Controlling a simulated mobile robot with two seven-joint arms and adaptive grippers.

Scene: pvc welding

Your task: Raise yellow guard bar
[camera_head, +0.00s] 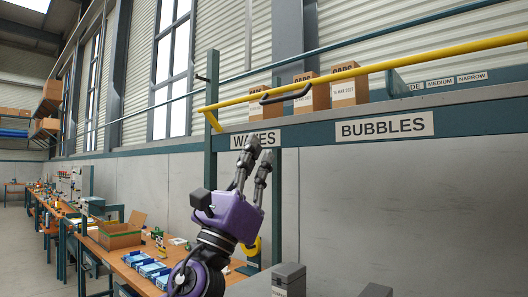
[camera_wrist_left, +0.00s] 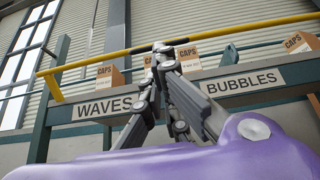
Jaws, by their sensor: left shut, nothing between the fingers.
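The yellow guard bar (camera_head: 410,57) runs along the front of a high shelf, with a bent end at its left. A black handle (camera_head: 285,93) hangs on it near that end. The bar also crosses the left wrist view (camera_wrist_left: 220,33). My left gripper (camera_head: 260,147) is below the bar and handle, in front of the WAVES label, pointing up. Its fingers are shut and empty. In the left wrist view the fingertips (camera_wrist_left: 163,50) overlap the bar in the picture; I cannot tell if they touch it. My right gripper is not in view.
Several CAPS boxes (camera_head: 311,92) stand on the shelf behind the bar. The teal shelf beam (camera_head: 470,117) carries WAVES and BUBBLES labels. A teal post (camera_head: 211,120) stands left of my gripper. A long workbench (camera_head: 128,271) with blue bins and an open carton runs along the left.

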